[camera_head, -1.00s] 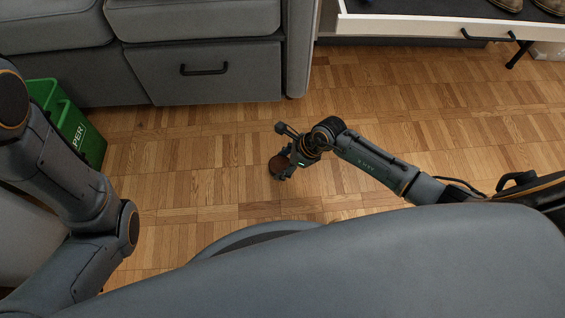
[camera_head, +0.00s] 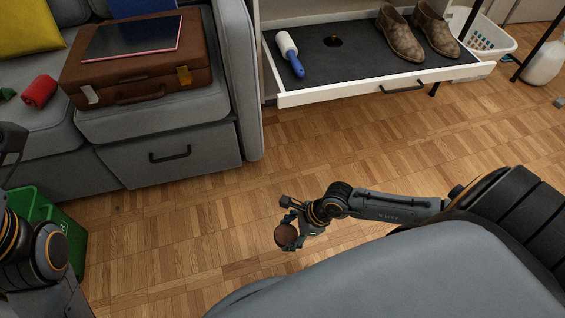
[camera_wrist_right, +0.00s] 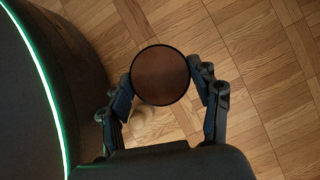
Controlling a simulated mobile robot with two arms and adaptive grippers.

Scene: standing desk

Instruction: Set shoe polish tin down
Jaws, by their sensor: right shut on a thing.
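The shoe polish tin (camera_head: 286,236) is a round, brown-topped tin with a dark rim. My right gripper (camera_head: 290,232) is shut on it and holds it in the air over the wooden floor. In the right wrist view the tin (camera_wrist_right: 160,75) sits between the two fingertips of the right gripper (camera_wrist_right: 162,84), its round face toward the camera. Parts of my left arm show at the left edge of the head view, but I cannot make out its gripper.
A pulled-out drawer or tray (camera_head: 350,92) holds a lint roller (camera_head: 289,52), a small dark round item (camera_head: 333,41) and brown shoes (camera_head: 408,38). A sofa (camera_head: 170,158) carries a brown suitcase (camera_head: 140,68). A green bin (camera_head: 70,235) stands at left. The parquet floor (camera_head: 200,225) is clear.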

